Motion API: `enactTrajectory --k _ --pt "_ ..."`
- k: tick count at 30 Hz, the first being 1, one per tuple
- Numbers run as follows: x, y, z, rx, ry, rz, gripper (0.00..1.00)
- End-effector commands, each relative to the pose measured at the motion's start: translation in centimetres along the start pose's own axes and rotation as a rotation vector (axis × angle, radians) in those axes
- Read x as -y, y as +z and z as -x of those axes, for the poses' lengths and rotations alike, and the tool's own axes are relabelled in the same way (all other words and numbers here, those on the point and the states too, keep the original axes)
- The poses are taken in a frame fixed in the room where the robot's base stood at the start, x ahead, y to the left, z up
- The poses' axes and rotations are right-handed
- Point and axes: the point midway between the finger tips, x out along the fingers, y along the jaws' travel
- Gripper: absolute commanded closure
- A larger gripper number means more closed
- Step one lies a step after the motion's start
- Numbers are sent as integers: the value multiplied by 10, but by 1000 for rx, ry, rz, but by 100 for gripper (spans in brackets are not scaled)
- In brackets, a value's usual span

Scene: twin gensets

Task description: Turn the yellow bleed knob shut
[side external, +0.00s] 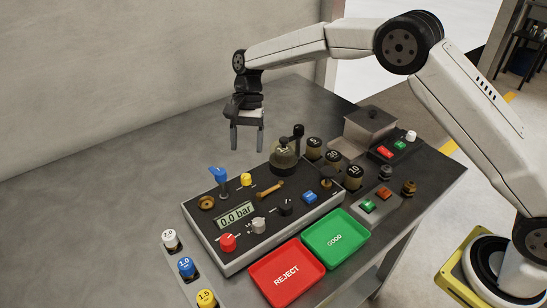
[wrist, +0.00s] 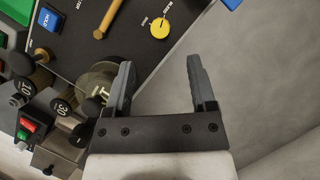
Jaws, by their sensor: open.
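The yellow bleed knob (side external: 246,180) sits near the back edge of the dark control panel (side external: 225,262), right of a blue lever (side external: 217,174). My gripper (side external: 247,148) points down above and behind the panel, open and empty. In the wrist view my gripper (wrist: 160,64) has its two fingers spread, with the knob ahead of the gap and apart from both fingers. The panel display (side external: 235,217) reads 0.0 bar.
A brass lever (side external: 270,190), a glass dome (side external: 284,155) and several numbered weights (side external: 353,176) stand right of the knob. A red REJECT tray (side external: 287,290) and a green GOOD tray (side external: 336,257) lie in front. The grey table (side external: 100,200) is clear at left.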

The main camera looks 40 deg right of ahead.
Motion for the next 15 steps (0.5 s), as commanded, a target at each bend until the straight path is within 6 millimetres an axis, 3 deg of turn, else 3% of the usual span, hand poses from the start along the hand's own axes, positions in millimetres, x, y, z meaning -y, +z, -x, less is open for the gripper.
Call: enactTrajectory --k 8,15 --pt "0 1 -19 1 2 1 28" --pt "0 0 -49 0 3 1 28"
